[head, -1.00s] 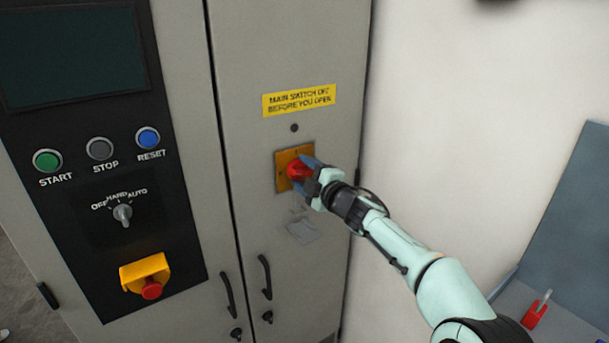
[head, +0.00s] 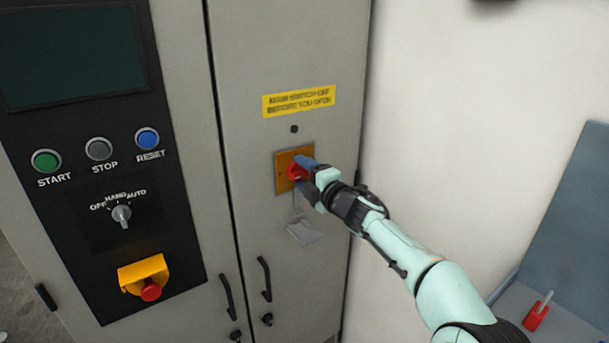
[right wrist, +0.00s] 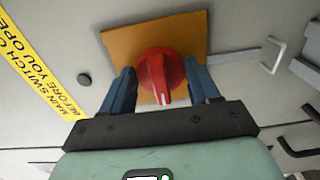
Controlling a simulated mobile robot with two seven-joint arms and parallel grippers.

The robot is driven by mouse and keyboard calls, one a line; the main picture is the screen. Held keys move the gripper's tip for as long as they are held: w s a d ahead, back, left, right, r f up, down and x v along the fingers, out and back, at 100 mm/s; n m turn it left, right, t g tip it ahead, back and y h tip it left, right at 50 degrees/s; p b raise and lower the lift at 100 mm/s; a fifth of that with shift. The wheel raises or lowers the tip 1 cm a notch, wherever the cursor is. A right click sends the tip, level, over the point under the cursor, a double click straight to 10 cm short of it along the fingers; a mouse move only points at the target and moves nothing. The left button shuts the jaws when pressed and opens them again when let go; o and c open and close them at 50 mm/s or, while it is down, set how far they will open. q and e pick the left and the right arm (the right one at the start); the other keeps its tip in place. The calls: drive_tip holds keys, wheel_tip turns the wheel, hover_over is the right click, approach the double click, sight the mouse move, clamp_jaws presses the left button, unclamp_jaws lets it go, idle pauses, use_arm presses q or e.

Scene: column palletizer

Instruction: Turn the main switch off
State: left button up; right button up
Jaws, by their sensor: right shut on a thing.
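The main switch is a red round knob (head: 294,171) on an orange-yellow square plate (head: 281,183), on the right cabinet door under a yellow label (head: 299,101). In the right wrist view the knob (right wrist: 160,73) has a white mark on its grip, which points toward the bottom of the picture. My right gripper (head: 304,174) is at the knob, with one blue finger on each side, and it is shut on it. The fingers also show in the right wrist view (right wrist: 162,92). They hide part of the knob in the head view. My left gripper is out of view.
On the left are the start (head: 46,161), stop (head: 99,148) and reset (head: 147,138) buttons, a selector (head: 121,214) and a red emergency button (head: 151,290). A hasp (head: 304,232) hangs below the switch. Black door handles (head: 265,278) stick out lower down.

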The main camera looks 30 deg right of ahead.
drive_tip(key=o, duration=1)
drive_tip(key=shift+o, duration=0.2)
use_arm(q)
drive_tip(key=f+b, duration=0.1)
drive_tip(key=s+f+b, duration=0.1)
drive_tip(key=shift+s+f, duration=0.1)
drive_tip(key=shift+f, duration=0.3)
use_arm(e)
drive_tip(key=s+d, duration=0.1)
drive_tip(key=s, duration=1.2)
drive_tip(key=shift+s, duration=0.2)
